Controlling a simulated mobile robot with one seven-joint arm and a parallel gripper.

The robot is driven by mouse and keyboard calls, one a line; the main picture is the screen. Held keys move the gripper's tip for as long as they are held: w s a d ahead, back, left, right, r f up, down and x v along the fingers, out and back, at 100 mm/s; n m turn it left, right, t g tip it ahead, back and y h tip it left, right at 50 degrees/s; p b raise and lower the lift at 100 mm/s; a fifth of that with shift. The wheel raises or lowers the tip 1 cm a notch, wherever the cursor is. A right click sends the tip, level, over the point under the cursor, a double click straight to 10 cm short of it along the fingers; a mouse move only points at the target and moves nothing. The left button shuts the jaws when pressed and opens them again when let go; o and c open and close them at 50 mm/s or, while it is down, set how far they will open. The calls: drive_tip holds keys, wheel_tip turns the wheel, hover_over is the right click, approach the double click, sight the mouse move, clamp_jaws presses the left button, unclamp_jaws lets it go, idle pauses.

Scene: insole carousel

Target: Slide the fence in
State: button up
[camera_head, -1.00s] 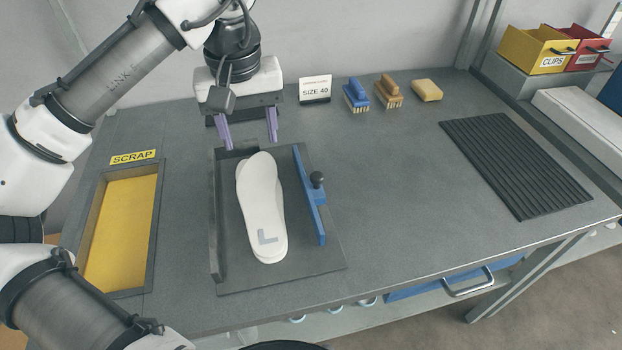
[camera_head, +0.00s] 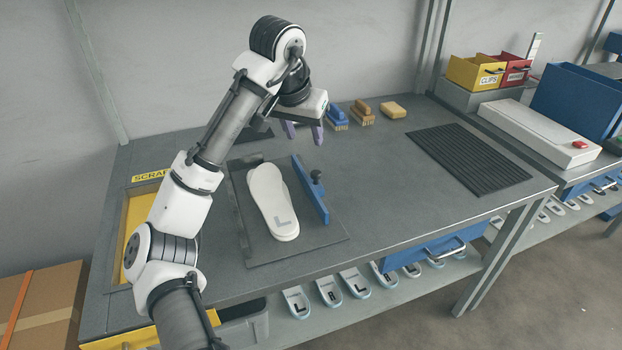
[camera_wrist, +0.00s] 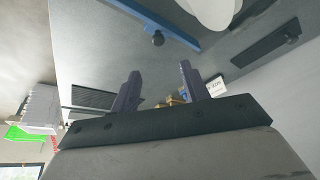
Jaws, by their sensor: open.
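My gripper (camera_head: 303,138) is open and empty, above the bench beyond the fence's far end. In the wrist view my two purple fingers (camera_wrist: 160,85) are spread apart with nothing between them.
A blue brush (camera_head: 337,119), a brown brush (camera_head: 362,112) and a yellow block (camera_head: 393,110) stand behind, near my gripper. A ribbed black mat (camera_head: 468,160) lies at right. The yellow scrap tray (camera_head: 133,230) is partly behind my arm. Bare bench lies right of the fence.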

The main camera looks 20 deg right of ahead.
sight(316, 172)
drive_tip(key=p+x, duration=0.1)
drive_tip(key=x, duration=1.3)
drive_tip(key=shift+d, duration=0.2)
drive_tip(key=shift+c, duration=0.4)
clamp_jaws()
